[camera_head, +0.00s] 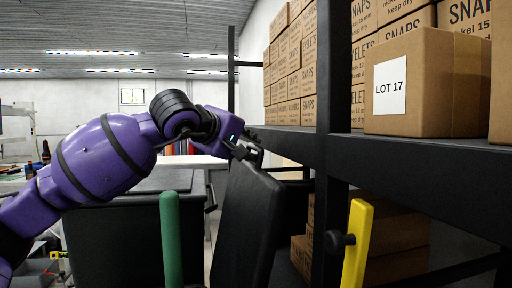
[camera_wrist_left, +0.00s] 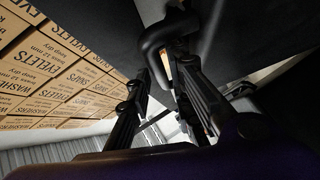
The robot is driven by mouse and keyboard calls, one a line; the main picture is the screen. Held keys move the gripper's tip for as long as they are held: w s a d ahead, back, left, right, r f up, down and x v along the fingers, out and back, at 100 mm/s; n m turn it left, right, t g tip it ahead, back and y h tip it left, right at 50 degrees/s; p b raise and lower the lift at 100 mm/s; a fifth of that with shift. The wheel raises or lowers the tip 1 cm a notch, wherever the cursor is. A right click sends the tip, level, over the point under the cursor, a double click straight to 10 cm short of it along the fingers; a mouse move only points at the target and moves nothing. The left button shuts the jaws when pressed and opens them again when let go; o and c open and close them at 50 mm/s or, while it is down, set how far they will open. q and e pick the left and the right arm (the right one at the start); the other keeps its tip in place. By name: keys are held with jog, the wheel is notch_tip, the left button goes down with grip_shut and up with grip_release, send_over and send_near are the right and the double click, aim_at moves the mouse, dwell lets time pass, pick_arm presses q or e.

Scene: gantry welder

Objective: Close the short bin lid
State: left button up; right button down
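A black panel (camera_head: 245,225), which looks like the raised bin lid, stands steeply tilted in the middle of the head view. My left gripper (camera_head: 243,148) is at its upper edge. In the left wrist view a dark curved handle (camera_wrist_left: 165,35) reaches down at the tips of my left gripper (camera_wrist_left: 165,75). The two fingers are apart, with part of the handle between or just beyond them; I cannot tell whether they touch it. A black bin body (camera_head: 110,240) stands left of the panel, partly behind my arm. My right gripper is not in view.
A dark shelf rack (camera_head: 333,120) with several cartons stands close at right; one carton (camera_head: 425,85) is marked LOT 17. A yellow bar (camera_head: 356,245) and a green bar (camera_head: 170,240) rise in front. A workbench with bottles (camera_head: 46,152) is at far left.

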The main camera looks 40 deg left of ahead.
pick_arm(q)
jog(key=shift+p+x, duration=0.45)
jog(key=shift+x, duration=1.1)
grip_shut()
